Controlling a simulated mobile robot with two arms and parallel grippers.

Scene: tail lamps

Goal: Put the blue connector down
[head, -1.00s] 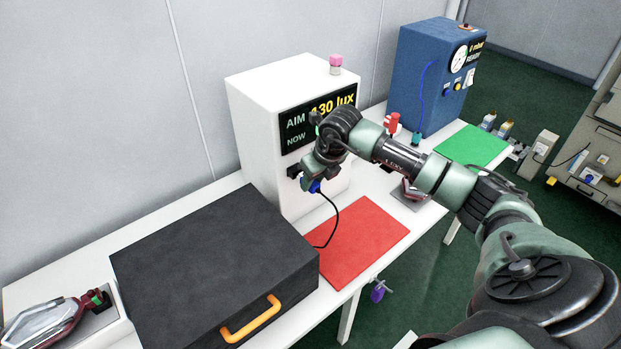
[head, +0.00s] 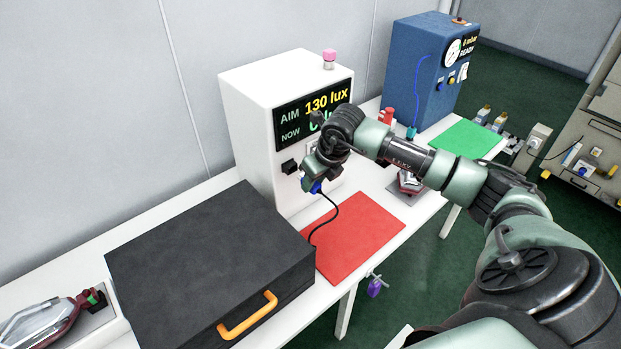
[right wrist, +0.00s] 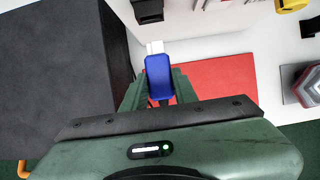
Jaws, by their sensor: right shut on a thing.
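The blue connector (head: 313,186) is held in my right gripper (head: 311,183), in front of the white lux tester (head: 256,150). A black cable hangs from it and curves down to the table by the red mat (head: 361,238). In the right wrist view the blue connector (right wrist: 158,78) sits between the fingers of my right gripper (right wrist: 158,88), its pale plug end pointing away from the gripper. The red mat (right wrist: 215,88) lies beyond and below the fingers there. My left gripper is not in view.
A black case (head: 205,255) with an orange handle stands left of the red mat. Tail lamps lie at the lower left (head: 45,325) and behind my right arm (head: 408,184). A blue machine (head: 415,75) and a green mat (head: 463,139) are farther right. The red mat looks clear.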

